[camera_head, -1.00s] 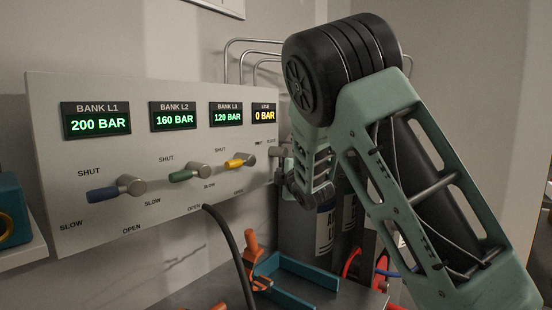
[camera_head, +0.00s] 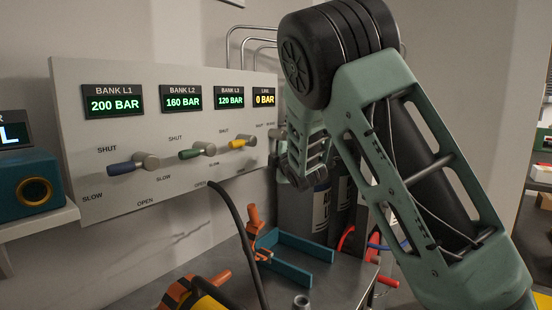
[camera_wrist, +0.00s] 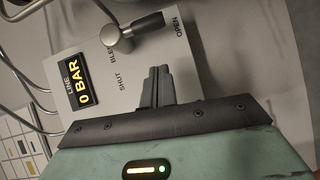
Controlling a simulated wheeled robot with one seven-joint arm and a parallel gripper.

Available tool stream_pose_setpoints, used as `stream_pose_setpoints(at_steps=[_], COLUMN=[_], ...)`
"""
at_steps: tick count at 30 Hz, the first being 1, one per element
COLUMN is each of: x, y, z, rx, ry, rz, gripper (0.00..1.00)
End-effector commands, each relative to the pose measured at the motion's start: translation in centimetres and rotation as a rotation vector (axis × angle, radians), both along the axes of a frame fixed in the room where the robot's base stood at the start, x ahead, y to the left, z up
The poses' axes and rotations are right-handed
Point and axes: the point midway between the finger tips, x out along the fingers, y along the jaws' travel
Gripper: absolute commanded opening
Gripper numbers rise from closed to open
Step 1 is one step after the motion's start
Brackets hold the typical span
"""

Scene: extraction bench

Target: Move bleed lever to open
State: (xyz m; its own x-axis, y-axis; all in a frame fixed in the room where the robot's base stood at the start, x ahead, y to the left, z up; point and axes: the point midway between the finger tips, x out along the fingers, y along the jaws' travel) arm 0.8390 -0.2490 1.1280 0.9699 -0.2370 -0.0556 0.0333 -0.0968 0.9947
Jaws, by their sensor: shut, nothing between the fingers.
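The bleed lever (camera_wrist: 142,27) shows in the wrist view as a dark grip on a round metal hub. Its grip points right and slightly up, toward the OPEN label (camera_wrist: 180,29). The SHUT label (camera_wrist: 122,80) lies below the hub. My gripper (camera_wrist: 156,72) is shut and empty in front of the panel, below the grip in the picture, with a visible gap between them. In the head view my arm hides the fingers and most of the bleed lever. The line display (camera_wrist: 82,86) reads 0 BAR; it also shows in the head view (camera_head: 264,99).
The panel (camera_head: 120,200) carries blue (camera_head: 121,168), green (camera_head: 191,154) and yellow (camera_head: 237,143) levers under bank displays. Metal pipes (camera_head: 250,38) run behind it. A teal bracket (camera_head: 305,246) and a dark hose (camera_head: 232,235) occupy the bench. A teal box (camera_head: 30,185) stands left.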

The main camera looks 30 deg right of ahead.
Motion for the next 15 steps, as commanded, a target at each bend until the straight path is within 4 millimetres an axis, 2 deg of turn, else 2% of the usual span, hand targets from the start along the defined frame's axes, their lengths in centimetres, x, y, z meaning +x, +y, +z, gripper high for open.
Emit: stream_pose_setpoints(at_steps=[15], x=[-7.4], y=[1.7], z=[0.1], rx=[0.003], ry=[-0.002], rz=[-0.001], gripper=[0.0])
